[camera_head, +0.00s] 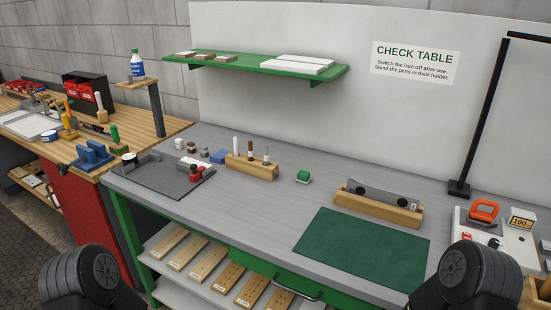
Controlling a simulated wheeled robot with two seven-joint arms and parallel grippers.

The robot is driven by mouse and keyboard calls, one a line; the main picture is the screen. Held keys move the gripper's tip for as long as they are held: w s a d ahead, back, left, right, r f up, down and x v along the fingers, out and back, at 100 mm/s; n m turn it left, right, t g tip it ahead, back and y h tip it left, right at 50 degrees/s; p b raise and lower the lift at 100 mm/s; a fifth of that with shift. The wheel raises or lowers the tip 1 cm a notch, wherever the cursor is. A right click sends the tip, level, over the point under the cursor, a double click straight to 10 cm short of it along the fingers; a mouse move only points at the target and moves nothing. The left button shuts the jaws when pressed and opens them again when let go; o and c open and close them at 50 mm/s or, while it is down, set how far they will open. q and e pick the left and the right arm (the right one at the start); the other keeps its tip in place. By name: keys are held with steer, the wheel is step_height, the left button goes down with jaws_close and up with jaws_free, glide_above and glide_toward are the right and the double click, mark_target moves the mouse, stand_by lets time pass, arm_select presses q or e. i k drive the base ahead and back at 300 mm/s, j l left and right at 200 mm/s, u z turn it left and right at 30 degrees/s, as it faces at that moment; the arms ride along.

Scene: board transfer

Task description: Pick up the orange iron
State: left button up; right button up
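The orange iron (485,211) is at the right of the grey table. Its orange handle is on top and a darker base shows below it. It sits on a white unit that has a red mark and a black knob on its front. No gripper shows in the view. Only dark, rounded parts of my two arms show, at the bottom left and bottom right. The right arm part is below and in front of the iron, apart from it in the picture.
A small sign reading 100 (521,218) stands right of the iron. A black post (486,110) rises behind it. A green mat (362,250) lies left, with a wooden holder (378,207) behind it. A wooden pen block (251,168) stands further left.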

mark_target(475, 215)
steer(key=z, duration=1.45)
